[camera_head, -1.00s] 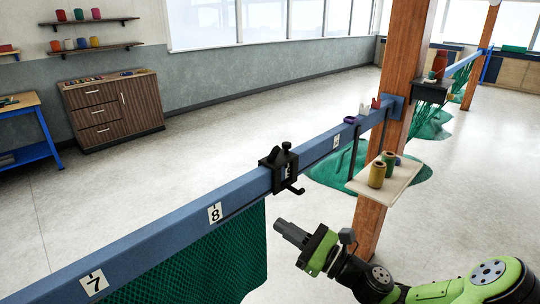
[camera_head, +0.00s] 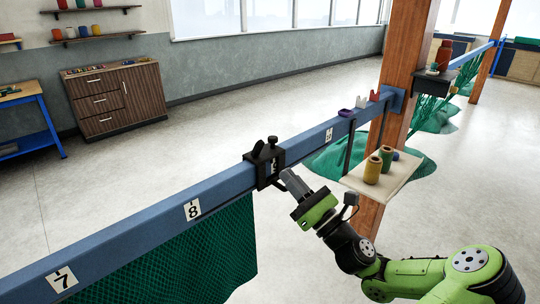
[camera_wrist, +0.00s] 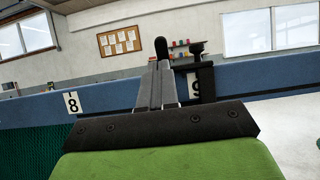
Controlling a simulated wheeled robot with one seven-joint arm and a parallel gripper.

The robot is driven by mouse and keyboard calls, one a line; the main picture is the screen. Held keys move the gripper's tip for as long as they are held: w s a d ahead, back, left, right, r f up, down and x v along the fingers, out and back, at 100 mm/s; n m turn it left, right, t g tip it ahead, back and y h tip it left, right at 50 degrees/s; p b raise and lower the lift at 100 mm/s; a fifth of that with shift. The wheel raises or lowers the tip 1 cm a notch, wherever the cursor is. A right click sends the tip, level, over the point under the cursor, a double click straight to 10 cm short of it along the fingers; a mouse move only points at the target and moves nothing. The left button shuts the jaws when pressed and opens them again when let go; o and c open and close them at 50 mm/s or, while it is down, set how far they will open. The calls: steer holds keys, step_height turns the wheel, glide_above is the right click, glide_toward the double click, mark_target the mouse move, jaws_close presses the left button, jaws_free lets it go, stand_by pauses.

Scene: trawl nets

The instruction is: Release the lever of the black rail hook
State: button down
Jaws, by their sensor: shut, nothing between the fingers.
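The black rail hook (camera_head: 262,162) is clamped over the blue rail, with its lever (camera_head: 258,148) and a round knob (camera_head: 272,141) on top. In the wrist view the hook (camera_wrist: 207,78) stands just right of my fingers, and the lever's dark rounded end (camera_wrist: 161,46) shows above the fingertips. My gripper (camera_head: 286,174) is shut and empty. Its tip is right in front of the hook, overlapping its lower right part in the head view. I cannot tell whether it touches. The hook's lower arm is mostly hidden behind my gripper.
The blue rail (camera_head: 150,218) carries number plates 7 and 8 (camera_head: 193,210); a green net (camera_head: 200,255) hangs below it. A shelf with spools (camera_head: 385,183) is to the right, by a wooden post (camera_head: 398,70).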

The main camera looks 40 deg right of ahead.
mark_target(262, 146)
steer(key=x, duration=0.7)
steer(key=shift+w+r, duration=0.2)
steer(key=shift+w, duration=0.1)
steer(key=shift+w+p, duration=0.1)
steer(key=shift+p, duration=0.2)
